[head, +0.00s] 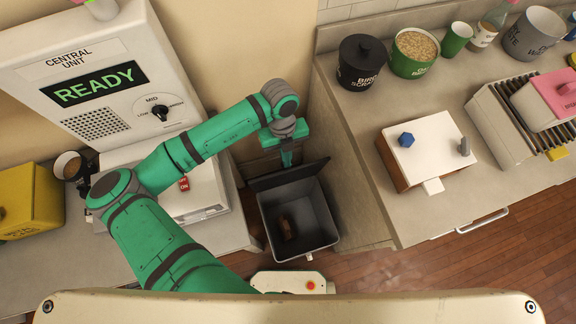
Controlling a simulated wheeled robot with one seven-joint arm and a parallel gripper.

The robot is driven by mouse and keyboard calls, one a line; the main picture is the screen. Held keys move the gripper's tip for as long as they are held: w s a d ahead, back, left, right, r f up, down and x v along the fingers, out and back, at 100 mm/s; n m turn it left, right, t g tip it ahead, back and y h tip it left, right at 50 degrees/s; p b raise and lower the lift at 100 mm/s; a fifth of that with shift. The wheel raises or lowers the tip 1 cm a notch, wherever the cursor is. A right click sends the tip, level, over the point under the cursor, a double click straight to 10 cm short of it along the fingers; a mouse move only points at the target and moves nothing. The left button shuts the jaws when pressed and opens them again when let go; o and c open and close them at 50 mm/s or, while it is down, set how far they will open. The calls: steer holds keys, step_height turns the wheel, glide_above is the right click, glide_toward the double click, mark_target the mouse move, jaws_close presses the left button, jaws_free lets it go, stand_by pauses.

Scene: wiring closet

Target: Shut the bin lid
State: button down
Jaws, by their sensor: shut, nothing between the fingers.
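The grey bin (264,217) stands on the floor in the gap between two counters, open at the top. A brown item (287,228) lies inside it. The bin's dark lid (290,175) is up along the bin's far edge, seen nearly edge-on. My gripper (287,160) is shut and empty, pointing down at the far side of the raised lid. Its fingertips are close to the lid's upper edge and partly hidden by it; I cannot tell whether they touch.
The left counter holds a white central unit (100,75) reading READY, a yellow box (28,203) and a cup (67,166). The right counter (345,110) holds a white-topped box (430,145), several containers and a rack. Wooden floor (420,275) is clear at lower right.

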steer(key=shift+s+d+f, duration=0.1)
steer(key=shift+d+f, duration=0.15)
steer(key=shift+d, duration=0.05)
step_height(320, 180, up, 8)
steer(key=shift+a+r, duration=0.15)
steer(key=shift+a, duration=0.1)
stand_by(0.3)
steer(key=shift+d, duration=0.1)
stand_by(0.5)
steer(key=shift+w, duration=0.2)
steer(key=shift+d, duration=0.1)
steer(key=shift+s+a, duration=0.15)
steer(key=shift+a, duration=0.1)
